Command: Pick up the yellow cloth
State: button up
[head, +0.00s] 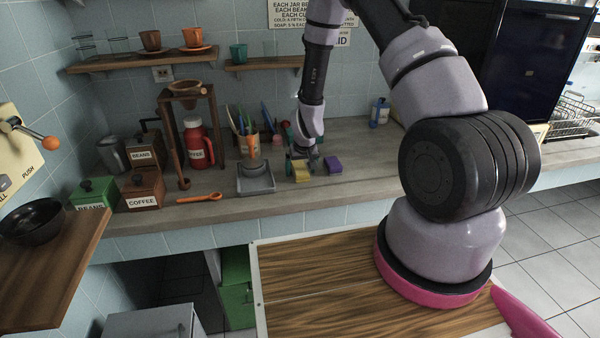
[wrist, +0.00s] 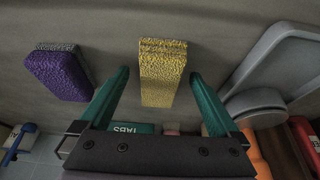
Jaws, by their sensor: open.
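The yellow cloth (head: 301,174) looks like a thick, rough-textured block and lies on the grey counter. In the wrist view the yellow cloth (wrist: 163,68) is upright in the picture, between the two teal fingers of my gripper (wrist: 160,74). The fingers are open, with a gap to the cloth on each side, and hold nothing. In the head view my gripper (head: 301,158) is low at the counter, right at the cloth and partly hiding it. I cannot tell how high the fingertips are above the counter.
A purple and grey sponge (head: 333,164) lies just right of the cloth; it also shows in the wrist view (wrist: 58,76). A grey tray-like holder (head: 256,186) stands close on the left. An orange spoon (head: 199,198) lies farther left. The counter's front strip is clear.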

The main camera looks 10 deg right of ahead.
aim_at(301, 169)
grip_shut()
notch_tip(301, 169, up, 10)
dwell(0.6)
